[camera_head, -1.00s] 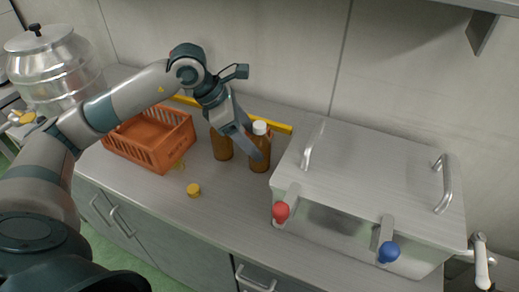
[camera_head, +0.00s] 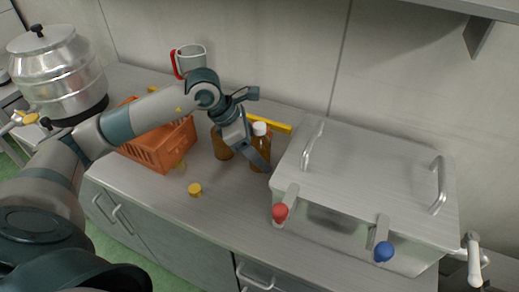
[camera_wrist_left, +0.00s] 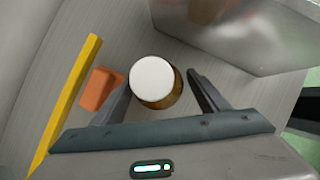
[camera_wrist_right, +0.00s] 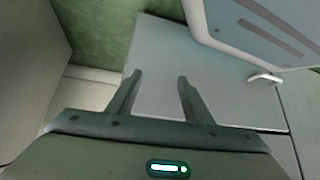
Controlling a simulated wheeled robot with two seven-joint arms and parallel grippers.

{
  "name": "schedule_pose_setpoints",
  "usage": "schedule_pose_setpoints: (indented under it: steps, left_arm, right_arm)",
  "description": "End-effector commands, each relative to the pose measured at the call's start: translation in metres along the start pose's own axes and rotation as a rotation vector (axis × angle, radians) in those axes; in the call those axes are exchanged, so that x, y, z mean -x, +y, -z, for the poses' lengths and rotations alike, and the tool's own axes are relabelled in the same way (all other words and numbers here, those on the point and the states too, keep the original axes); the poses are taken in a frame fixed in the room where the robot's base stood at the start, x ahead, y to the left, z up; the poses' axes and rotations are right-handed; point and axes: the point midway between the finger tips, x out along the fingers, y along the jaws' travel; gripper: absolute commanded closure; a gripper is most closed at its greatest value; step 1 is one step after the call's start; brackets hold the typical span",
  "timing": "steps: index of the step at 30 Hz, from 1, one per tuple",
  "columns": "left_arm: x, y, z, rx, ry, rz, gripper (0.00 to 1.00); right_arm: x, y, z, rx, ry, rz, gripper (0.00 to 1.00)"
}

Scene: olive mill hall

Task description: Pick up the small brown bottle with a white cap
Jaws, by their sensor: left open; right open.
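The small brown bottle (camera_head: 262,152) with a white cap (camera_head: 260,128) stands upright on the steel counter, left of the metal box. A second brown bottle (camera_head: 220,148) stands to its left, partly hidden behind my gripper. My left gripper (camera_head: 249,150) is at the white-capped bottle, and one finger crosses in front of its lower part. In the left wrist view the white cap (camera_wrist_left: 152,79) lies between the two spread fingers of my left gripper (camera_wrist_left: 160,84). Contact cannot be told. My right gripper (camera_wrist_right: 160,76) is open and empty, in the right wrist view only.
A metal box (camera_head: 375,180) with red and blue knobs stands close on the right. An orange crate (camera_head: 160,150) is on the left, with a yellow cap (camera_head: 195,189) in front. A yellow bar (camera_head: 268,123) and a red-handled mug (camera_head: 190,60) are behind.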

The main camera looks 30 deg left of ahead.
Motion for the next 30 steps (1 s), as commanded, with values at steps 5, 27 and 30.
schedule_pose_setpoints:
  steps: [5, 27, 30]
  left_arm:
    - [0.0, 0.0, 0.0, 0.0, 0.0, 0.0, 0.32]
    - [0.008, 0.001, -0.006, -0.001, -0.005, -0.004, 0.89]
    - [0.017, 0.001, -0.01, -0.002, -0.004, -0.003, 0.89]
  right_arm:
    - [0.0, 0.0, 0.0, 0.0, 0.0, 0.0, 0.54]
    - [-0.002, 0.001, 0.0, 0.0, 0.001, -0.001, 0.54]
    - [-0.004, 0.001, 0.003, 0.0, 0.006, -0.001, 0.54]
